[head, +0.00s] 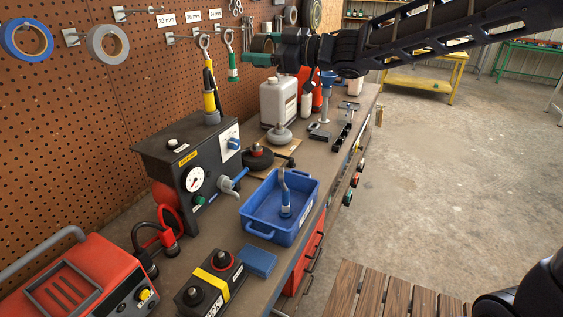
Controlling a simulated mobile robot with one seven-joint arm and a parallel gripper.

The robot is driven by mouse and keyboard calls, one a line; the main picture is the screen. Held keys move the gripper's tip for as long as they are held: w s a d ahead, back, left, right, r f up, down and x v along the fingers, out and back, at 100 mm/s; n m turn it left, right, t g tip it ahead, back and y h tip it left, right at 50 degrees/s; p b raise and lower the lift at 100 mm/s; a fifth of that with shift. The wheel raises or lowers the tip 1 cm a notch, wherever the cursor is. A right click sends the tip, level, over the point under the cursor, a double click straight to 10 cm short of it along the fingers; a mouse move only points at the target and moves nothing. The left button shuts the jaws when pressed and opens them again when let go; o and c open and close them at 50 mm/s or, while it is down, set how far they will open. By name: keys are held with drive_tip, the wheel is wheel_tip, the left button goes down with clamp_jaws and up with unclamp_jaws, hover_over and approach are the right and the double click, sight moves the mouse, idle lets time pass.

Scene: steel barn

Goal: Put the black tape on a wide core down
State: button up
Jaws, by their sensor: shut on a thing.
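My gripper (264,48) reaches in from the upper right, with teal fingertips, and is shut on a roll of black tape on a wide tan core (262,43). It holds the roll in the air in front of the pegboard, above the back part of the workbench. The roll is small in view and partly hidden by the fingers. The workbench (313,190) runs along the wall below.
A blue tray (262,229) holds a tool. A white jug (278,100), a gauge box (190,165) and a red machine (80,285) crowd the bench. Blue tape (15,55) and grey tape (92,50) hang on the pegboard (60,120). A slatted wooden surface (385,298) is at lower right.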

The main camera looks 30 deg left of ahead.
drive_tip(key=s+d+f+n+g, duration=0.1)
drive_tip(key=s+d+f+g, duration=0.1)
drive_tip(key=f, duration=1.9)
drive_tip(key=s+d+f+n+g+h, duration=0.1)
drive_tip(key=s+d+f+n+g, duration=0.1)
drive_tip(key=f, duration=1.9)
drive_tip(key=shift+s+d+g, duration=0.45)
drive_tip(key=shift+d+g, duration=0.15)
drive_tip(key=shift+d, duration=0.55)
drive_tip(key=shift+f, duration=0.55)
drive_tip(key=o, duration=0.9)
drive_tip(key=shift+r, duration=0.2)
